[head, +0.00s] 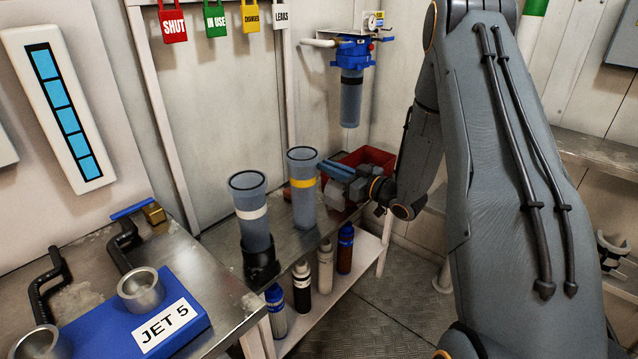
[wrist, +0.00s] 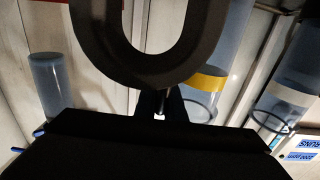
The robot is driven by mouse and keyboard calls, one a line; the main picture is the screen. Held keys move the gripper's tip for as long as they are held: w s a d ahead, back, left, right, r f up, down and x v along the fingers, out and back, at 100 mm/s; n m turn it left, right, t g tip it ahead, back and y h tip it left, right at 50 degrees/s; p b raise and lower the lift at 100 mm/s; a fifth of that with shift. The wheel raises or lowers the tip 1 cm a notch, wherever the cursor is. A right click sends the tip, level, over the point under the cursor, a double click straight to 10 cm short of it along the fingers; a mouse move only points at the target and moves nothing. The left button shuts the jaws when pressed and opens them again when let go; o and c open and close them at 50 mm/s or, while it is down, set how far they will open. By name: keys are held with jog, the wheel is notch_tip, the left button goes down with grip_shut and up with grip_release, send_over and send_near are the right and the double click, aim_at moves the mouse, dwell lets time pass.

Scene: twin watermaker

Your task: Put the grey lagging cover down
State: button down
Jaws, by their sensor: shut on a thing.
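The grey lagging cover (wrist: 150,75) shows in the wrist view as a dark, thick U-shaped shell at the top centre, close to the camera. My gripper (wrist: 160,105) is shut on it. In the head view my gripper (head: 350,184) is over the far end of the metal bench, just right of the yellow-banded housing and in front of the red bin. There the cover cannot be told clearly from the grey gripper parts. I cannot tell whether the cover touches anything below.
The yellow-banded clear housing (head: 303,188) and white-banded housing (head: 251,210) stand on the bench (head: 285,235). A red bin (head: 368,160) is behind my gripper. A blue-headed filter (head: 351,85) hangs on the wall. Several bottles (head: 325,265) stand on the lower shelf.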

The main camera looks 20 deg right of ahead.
jog(key=w+a+f, duration=0.2)
jog(key=w+f, duration=0.1)
jog(key=f, duration=0.4)
jog(key=shift+p, duration=0.3)
jog(key=shift+a+f, duration=0.1)
jog(key=c, duration=2.2)
grip_release()
jog(key=shift+o, duration=0.4)
